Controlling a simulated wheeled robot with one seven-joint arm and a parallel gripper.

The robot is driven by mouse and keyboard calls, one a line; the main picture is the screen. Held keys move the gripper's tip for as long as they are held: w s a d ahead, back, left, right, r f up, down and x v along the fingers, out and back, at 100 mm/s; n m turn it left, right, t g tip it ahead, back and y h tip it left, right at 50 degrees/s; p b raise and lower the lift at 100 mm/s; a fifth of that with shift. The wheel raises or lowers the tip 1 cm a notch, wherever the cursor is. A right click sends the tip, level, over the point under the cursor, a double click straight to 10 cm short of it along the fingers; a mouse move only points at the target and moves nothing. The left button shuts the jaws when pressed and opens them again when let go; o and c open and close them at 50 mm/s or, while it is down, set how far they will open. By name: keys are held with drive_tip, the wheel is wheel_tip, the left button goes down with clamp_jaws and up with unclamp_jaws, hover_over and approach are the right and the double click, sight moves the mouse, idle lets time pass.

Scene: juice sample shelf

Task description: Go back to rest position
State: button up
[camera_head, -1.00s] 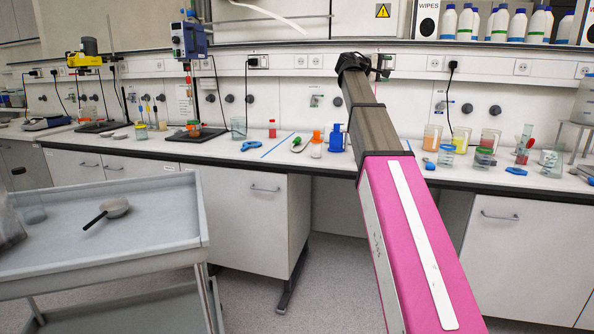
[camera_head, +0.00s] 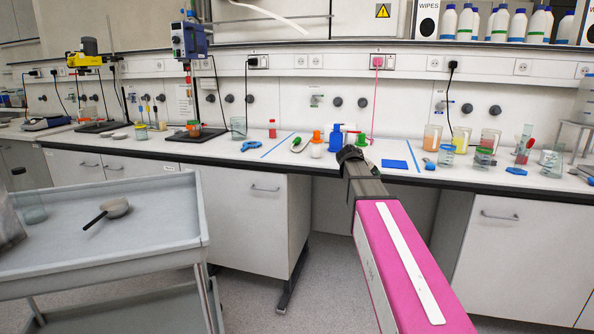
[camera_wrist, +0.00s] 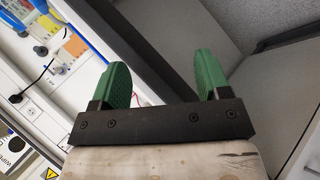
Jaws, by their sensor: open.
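My gripper shows in the wrist view (camera_wrist: 160,82) with its two green fingers apart and nothing between them. In the head view my pink and dark arm reaches forward, with its end at the bench's front edge; the fingers are hidden there. The lab bench (camera_head: 230,158) lies beyond my arm. A blue bottle (camera_head: 336,138) and a small white jar with an orange cap (camera_head: 316,148) stand on the bench just behind the arm's end, apart from it as far as I can tell.
Several juice beakers (camera_head: 432,137) stand on the bench at the right. A blue pad (camera_head: 394,164) lies near the bench's front edge. The floor (camera_head: 250,280) between cart and arm is clear.

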drive_tip(key=s+a+f+m+g+y, duration=0.1)
drive_tip(key=s+a+f+y, duration=0.1)
drive_tip(key=s+f, duration=0.7)
drive_tip(key=s+a+f+m+g+y, duration=0.2)
drive_tip(key=s+a+f+y, duration=0.1)
drive_tip(key=s+f, duration=0.6)
drive_tip(key=s+a+f+m+g+y, duration=0.1)
drive_tip(key=s+a+f+g+y, duration=0.1)
drive_tip(key=s+f, duration=0.7)
wheel_tip(320, 180, down, 4)
drive_tip(key=a+y, duration=0.1)
drive_tip(key=a, duration=0.1)
drive_tip(key=shift+s+a, duration=0.15)
drive_tip(key=shift+a, duration=0.2)
